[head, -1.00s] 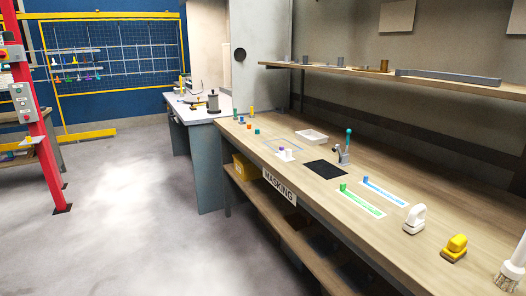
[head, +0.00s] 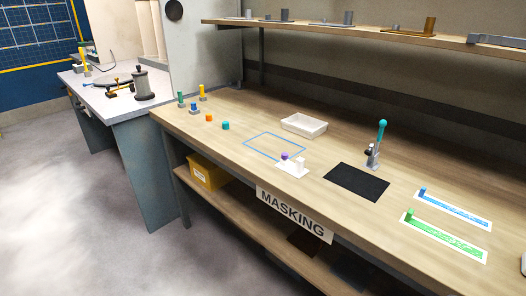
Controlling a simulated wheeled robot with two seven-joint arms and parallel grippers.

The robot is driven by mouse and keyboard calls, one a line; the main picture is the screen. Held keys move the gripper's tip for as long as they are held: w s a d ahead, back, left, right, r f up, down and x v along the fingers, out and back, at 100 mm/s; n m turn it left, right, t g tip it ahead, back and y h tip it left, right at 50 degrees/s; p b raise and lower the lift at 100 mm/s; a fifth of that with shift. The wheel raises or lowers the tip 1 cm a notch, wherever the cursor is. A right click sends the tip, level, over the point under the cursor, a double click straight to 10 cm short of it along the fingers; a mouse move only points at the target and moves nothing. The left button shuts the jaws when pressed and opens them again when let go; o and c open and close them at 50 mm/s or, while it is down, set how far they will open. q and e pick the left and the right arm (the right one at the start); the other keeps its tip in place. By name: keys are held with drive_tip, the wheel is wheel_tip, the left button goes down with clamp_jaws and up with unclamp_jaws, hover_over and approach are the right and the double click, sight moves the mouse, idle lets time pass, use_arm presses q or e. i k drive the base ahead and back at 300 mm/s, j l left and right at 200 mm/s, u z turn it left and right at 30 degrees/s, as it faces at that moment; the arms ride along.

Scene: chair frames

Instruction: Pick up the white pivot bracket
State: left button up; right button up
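A small white bracket-like piece (head: 292,169) stands on the wooden bench (head: 240,125), near its front edge above the MASKING sign. It has a flat white base and a short white upright at its right. A purple knob (head: 285,156) shows at its left; I cannot tell whether the knob is attached. I take this piece for the white pivot bracket. It stands just in front of a blue outlined rectangle (head: 252,149). Neither of my grippers is in view.
A white tray (head: 304,125) lies behind the bracket and a black mat (head: 357,182) to its right. A teal-topped tool (head: 376,145) stands behind the mat. Green and blue strips (head: 445,235) lie farther right. Several small coloured pegs stand at the left. A shelf (head: 340,30) runs above.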

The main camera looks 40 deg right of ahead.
sight(298, 170)
drive_tip(key=i+z, duration=0.4)
drive_tip(key=i+j+z, duration=0.6)
drive_tip(key=i+z, duration=0.15)
